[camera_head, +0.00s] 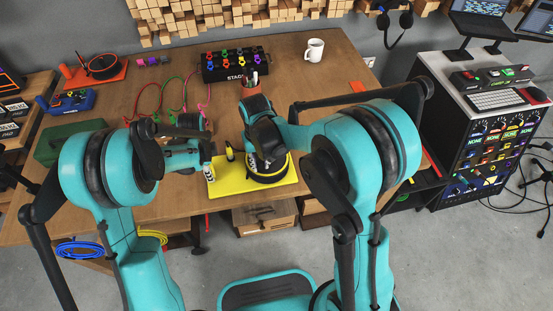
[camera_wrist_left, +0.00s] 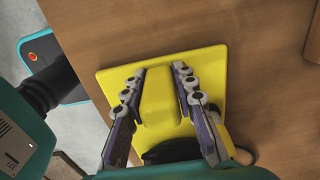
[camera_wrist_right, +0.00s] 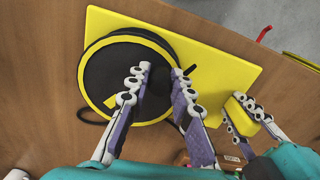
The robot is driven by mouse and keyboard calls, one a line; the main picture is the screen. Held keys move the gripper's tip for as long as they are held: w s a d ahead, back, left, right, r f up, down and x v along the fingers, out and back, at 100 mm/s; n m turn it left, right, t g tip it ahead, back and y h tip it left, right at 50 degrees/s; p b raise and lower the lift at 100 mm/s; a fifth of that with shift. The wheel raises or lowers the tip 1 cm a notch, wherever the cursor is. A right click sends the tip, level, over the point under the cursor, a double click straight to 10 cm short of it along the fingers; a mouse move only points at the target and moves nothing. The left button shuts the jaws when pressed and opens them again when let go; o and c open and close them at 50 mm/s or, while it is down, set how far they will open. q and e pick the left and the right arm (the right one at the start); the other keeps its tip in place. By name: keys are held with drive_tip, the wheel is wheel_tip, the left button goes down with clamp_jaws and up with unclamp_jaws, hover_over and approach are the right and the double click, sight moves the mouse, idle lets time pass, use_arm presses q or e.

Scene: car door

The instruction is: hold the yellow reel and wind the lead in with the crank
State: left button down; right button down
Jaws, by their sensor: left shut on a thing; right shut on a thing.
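The yellow reel lies near the table's front edge: a flat yellow base (camera_head: 215,188) carries a black drum with a yellow rim (camera_wrist_right: 91,90). My left gripper (camera_wrist_left: 159,69) is shut on the raised yellow grip block (camera_wrist_left: 158,100) of the base, a finger on each side. My right gripper (camera_wrist_right: 163,72) is over the drum, shut on the dark crank knob (camera_wrist_right: 160,82), which is partly hidden between its fingers. In the head view my right arm covers much of the drum. A short loop of black lead (camera_wrist_right: 88,118) shows beside the drum on the table.
A black stage box (camera_head: 235,66) with coloured plugs, a white mug (camera_head: 314,50) and a pen cup (camera_head: 251,87) stand behind the reel. Coloured cables (camera_head: 170,98) lie back left, near a green case (camera_head: 68,143). Bare table shows right of the mug.

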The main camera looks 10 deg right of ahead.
drive_tip(key=shift+a, duration=0.1)
drive_tip(key=shift+w+a, duration=0.75)
drive_tip(key=shift+w, duration=0.3)
drive_tip(key=shift+w+a, duration=0.2)
drive_tip(key=shift+w, duration=1.1)
drive_tip(key=shift+w, duration=0.1)
